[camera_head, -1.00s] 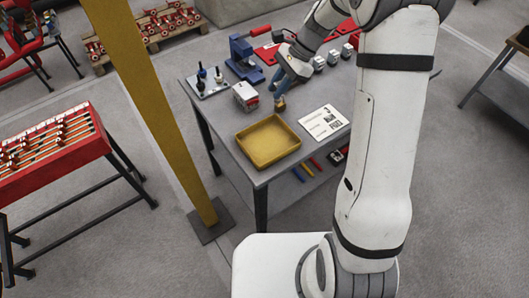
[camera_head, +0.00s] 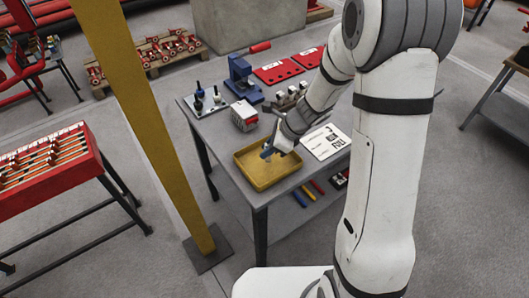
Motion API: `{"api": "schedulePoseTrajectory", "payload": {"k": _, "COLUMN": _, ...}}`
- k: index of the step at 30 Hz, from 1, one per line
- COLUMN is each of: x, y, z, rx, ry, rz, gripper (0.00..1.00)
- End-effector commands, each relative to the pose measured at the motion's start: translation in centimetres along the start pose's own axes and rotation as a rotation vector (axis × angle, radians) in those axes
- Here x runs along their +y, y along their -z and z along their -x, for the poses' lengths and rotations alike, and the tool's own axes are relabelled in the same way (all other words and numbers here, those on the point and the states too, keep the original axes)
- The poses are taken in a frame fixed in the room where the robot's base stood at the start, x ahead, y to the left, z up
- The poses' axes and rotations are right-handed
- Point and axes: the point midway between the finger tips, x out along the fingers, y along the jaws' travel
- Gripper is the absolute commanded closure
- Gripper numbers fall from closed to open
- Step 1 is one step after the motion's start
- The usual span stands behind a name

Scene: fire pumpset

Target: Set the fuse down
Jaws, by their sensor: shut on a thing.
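My gripper (camera_head: 268,153) is over the yellow tray (camera_head: 243,172) on the grey workbench, pointing down to the left. It is shut on the fuse, which is small and mostly hidden between the fingers. I cannot tell whether the fuse touches the tray floor. The visible part of the tray is otherwise empty.
A printed sheet (camera_head: 326,143) lies right of the tray. A grey-and-red box (camera_head: 244,115), a blue press (camera_head: 242,80) and a stand with dark-handled tools (camera_head: 207,103) are behind it. Red plates (camera_head: 278,72) lie at the back. A yellow post (camera_head: 160,125) stands left.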

Motion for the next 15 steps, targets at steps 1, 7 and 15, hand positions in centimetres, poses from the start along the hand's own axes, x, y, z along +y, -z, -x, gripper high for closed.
{"api": "schedulePoseTrajectory", "payload": {"k": 1, "x": 0.05, "y": 0.49, "z": -0.76, "rx": 0.001, "ry": -0.003, "rz": -0.001, "gripper": 1.0}}
{"api": "schedulePoseTrajectory", "payload": {"k": 7, "x": 0.01, "y": 0.81, "z": -1.28, "rx": 0.001, "ry": 0.0, "rz": 0.002, "gripper": 1.0}}
{"api": "schedulePoseTrajectory", "payload": {"k": 15, "x": 0.03, "y": 1.03, "z": -1.69, "rx": 0.001, "ry": -0.001, "rz": 0.003, "gripper": 1.0}}
